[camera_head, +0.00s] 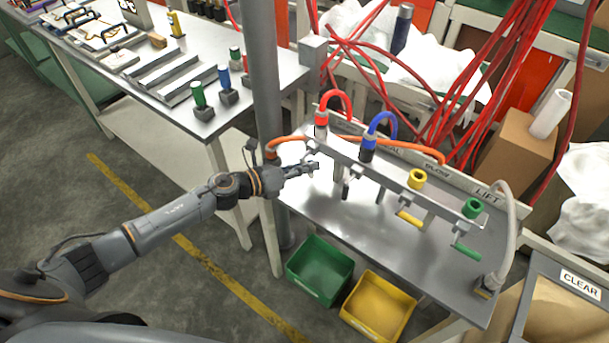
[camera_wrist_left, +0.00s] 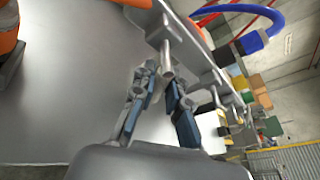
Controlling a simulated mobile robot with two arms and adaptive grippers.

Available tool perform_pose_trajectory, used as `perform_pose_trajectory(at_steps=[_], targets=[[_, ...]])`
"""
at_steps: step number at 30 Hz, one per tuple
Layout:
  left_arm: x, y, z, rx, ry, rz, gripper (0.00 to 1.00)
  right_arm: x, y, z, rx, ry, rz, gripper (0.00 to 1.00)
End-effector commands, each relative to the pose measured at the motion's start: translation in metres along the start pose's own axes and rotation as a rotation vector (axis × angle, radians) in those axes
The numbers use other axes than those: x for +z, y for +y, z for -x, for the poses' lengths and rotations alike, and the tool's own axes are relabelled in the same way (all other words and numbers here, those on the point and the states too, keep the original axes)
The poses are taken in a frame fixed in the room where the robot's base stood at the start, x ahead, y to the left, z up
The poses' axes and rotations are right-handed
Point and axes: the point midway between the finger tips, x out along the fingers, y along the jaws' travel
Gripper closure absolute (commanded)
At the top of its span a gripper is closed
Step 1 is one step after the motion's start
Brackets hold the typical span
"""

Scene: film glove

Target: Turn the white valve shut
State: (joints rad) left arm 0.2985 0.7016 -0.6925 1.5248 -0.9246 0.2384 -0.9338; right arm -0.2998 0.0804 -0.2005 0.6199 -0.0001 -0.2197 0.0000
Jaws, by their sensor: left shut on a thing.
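A metal rail (camera_head: 395,183) carries a row of valves above a grey bench. My left gripper (camera_head: 314,167) is at the rail's left end, below the red-collared hose fitting (camera_head: 321,125). In the left wrist view, its two fingers (camera_wrist_left: 162,76) are closed around the pale lever of the white valve (camera_wrist_left: 167,62), which hangs from the rail. The fingers partly hide the lever. The yellow lever (camera_head: 410,219) and green lever (camera_head: 466,250) hang farther right along the rail. My right gripper is not in view.
The blue hose (camera_head: 380,118) and an orange hose (camera_head: 400,149) loop close to the rail. A grey post (camera_head: 264,80) stands left of the bench. A green bin (camera_head: 320,269) and a yellow bin (camera_head: 378,305) are below its front edge. Red cables hang behind.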

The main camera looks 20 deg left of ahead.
Motion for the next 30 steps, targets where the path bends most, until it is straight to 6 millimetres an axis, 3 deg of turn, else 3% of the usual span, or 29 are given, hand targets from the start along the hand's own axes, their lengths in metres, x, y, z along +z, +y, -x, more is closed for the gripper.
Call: perform_pose_trajectory(at_steps=[1, 12, 30], targets=[[-0.006, 0.003, -0.002, -0.017, -0.01, 0.04, 1.0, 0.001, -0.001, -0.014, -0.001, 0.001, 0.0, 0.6], [-0.003, -0.006, -0.002, -0.149, -0.078, 0.361, 1.0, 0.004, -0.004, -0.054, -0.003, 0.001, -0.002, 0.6], [0.008, -0.018, -0.001, -0.329, -0.172, 0.797, 1.0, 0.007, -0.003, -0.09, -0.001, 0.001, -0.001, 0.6]])
